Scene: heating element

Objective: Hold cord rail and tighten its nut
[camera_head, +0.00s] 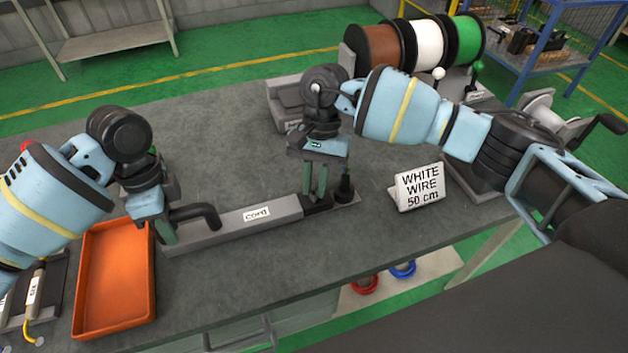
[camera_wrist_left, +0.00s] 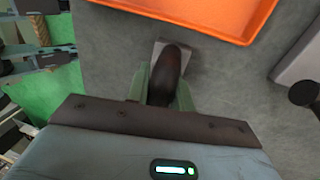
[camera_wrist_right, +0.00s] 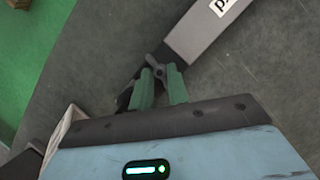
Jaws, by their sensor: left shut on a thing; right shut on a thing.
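The cord rail (camera_head: 228,229) is a long grey bar with a "cord" label, lying on the grey bench. A dark bent handle (camera_head: 208,212) rises at its left end. My left gripper (camera_head: 167,232) is shut on this dark handle, which shows between the fingers in the left wrist view (camera_wrist_left: 170,72). My right gripper (camera_head: 315,192) points down at the rail's right end, its fingers shut on the small wing-shaped nut (camera_wrist_right: 157,72). The fingers partly hide the nut. A black upright plug-like part (camera_head: 345,188) stands just right of these fingers.
An orange tray (camera_head: 114,280) lies at the left, next to my left gripper. A "WHITE WIRE 50 cm" sign (camera_head: 418,187) stands to the right. Brown, white and green wire spools (camera_head: 425,45) stand at the back.

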